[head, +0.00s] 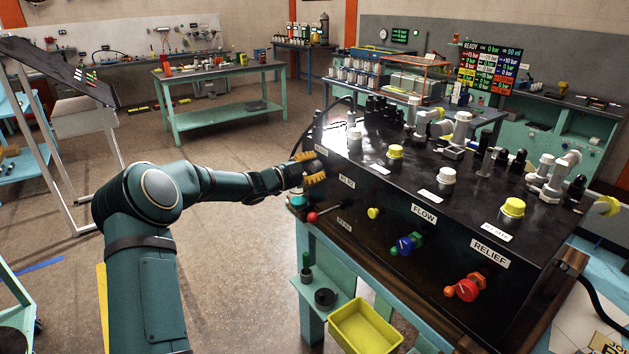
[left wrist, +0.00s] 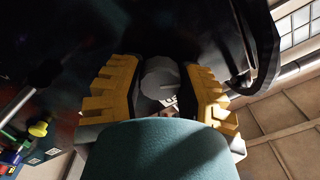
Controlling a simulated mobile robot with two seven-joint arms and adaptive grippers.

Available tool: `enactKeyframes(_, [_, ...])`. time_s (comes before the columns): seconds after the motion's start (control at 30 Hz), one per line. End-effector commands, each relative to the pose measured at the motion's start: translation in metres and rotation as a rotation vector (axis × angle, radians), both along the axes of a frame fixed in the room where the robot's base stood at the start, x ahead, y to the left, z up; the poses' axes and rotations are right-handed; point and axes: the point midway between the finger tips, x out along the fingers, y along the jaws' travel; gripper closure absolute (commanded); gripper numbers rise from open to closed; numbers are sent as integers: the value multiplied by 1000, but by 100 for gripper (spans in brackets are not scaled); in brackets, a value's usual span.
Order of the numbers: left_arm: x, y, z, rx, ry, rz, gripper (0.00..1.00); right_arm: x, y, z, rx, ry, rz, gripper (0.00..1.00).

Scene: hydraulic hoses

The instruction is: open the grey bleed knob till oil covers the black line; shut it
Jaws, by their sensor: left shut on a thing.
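The grey bleed knob (left wrist: 160,78) is round and sits on the black manifold block (head: 440,245), between my yellow fingers in the left wrist view. My left gripper (head: 313,168) is at the left end of the block's front face and is shut on the knob. In the head view the fingers hide the knob. A small teal and white item (head: 297,198) shows just below the gripper; I cannot tell what it is. No black line or oil level can be made out. My right gripper is out of view.
Below the gripper a red-tipped lever (head: 313,216) sticks out, with a yellow knob (head: 374,213), a blue-green knob (head: 407,243) and a red knob (head: 465,287) to the right. A black hose (left wrist: 262,50) curves beside the gripper. A yellow bin (head: 365,328) stands below.

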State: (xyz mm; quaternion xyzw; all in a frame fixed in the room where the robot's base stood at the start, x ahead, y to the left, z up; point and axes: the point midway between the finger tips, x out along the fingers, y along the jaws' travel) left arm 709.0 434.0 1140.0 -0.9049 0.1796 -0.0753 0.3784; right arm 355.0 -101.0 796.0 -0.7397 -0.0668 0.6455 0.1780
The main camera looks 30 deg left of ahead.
Motion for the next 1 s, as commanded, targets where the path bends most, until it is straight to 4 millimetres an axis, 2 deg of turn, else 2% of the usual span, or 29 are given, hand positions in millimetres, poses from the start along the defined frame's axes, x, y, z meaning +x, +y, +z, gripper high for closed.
enactKeyframes(0.03, [1, -1, -2, 44, -23, -1, 100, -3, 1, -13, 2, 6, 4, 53])
enactKeyframes(0.1, [1, -2, -2, 103, -48, -2, 100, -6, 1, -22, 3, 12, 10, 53])
enactKeyframes(0.4, [1, -2, 0, 318, -137, -1, 100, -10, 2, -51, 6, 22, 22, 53])
enactKeyframes(0.7, [1, -2, 1, 441, -189, -1, 100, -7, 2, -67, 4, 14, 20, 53])
enactKeyframes(1.0, [1, -2, 3, 477, -203, -1, 100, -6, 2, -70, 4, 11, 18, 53])
